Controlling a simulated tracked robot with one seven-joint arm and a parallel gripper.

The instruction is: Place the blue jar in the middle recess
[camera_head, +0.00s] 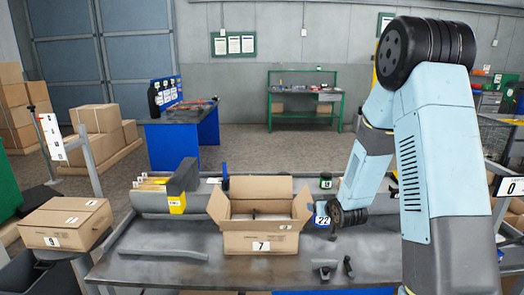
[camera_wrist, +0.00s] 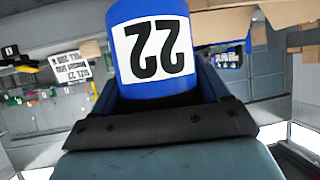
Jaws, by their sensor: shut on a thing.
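The blue jar (camera_head: 321,219) has a white label reading 22. It is at the right side of the open cardboard box marked 7 (camera_head: 261,243), close to its right flap. In the wrist view the jar (camera_wrist: 153,89) sits between the jaws, its label upside down in the picture. My gripper (camera_head: 332,216) is shut on the jar; its dark jaws also show in the wrist view (camera_wrist: 160,103). A dark divider shows inside the box, but its inner floor is mostly hidden. I cannot make out the middle recess.
A grey holder with yellow files (camera_head: 160,200) is left of the box. Small dark tools (camera_head: 326,268) lie at the front right. The front left of the table is mostly clear.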

